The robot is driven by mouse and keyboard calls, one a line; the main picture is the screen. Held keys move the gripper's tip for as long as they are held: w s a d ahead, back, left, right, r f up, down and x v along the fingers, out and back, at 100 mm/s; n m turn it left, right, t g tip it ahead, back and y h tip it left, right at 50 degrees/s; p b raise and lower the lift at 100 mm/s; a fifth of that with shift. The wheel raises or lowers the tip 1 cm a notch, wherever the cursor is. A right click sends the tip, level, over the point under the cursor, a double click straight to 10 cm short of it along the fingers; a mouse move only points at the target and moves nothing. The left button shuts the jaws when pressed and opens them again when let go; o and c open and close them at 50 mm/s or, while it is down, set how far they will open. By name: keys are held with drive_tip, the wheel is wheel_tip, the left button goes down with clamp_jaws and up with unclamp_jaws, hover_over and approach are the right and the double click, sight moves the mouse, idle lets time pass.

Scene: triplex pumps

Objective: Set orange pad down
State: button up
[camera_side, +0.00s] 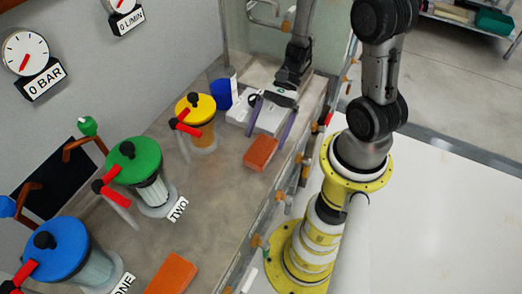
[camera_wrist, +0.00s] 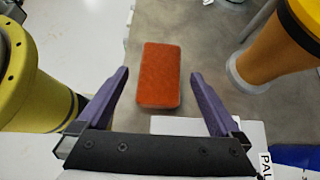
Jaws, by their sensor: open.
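An orange pad (camera_side: 261,152) lies on the bench top, just in front of a white box with a dark grey part on it. In the wrist view the orange pad (camera_wrist: 159,75) lies flat ahead of the fingertips. My gripper (camera_side: 270,123) is open, its two purple fingers spread apart over the white box side. In the wrist view my gripper (camera_wrist: 159,75) has its fingers to either side of the pad's near end in the picture, with clear gaps. No contact between fingers and pad shows. A second orange pad (camera_side: 172,274) lies at the front of the bench.
Pumps with yellow (camera_side: 196,106), green (camera_side: 134,160) and blue (camera_side: 59,245) lids stand along the left. A blue cup (camera_side: 221,93) stands beside the white box (camera_side: 240,111). Taps line the bench's right edge. Bare bench (camera_side: 215,205) lies between the two pads.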

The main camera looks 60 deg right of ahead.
sight(261, 148)
drive_tip(key=x, duration=0.4)
drive_tip(key=shift+a+f, duration=0.1)
drive_tip(key=shift+c, duration=0.2)
drive_tip(key=c, duration=1.4)
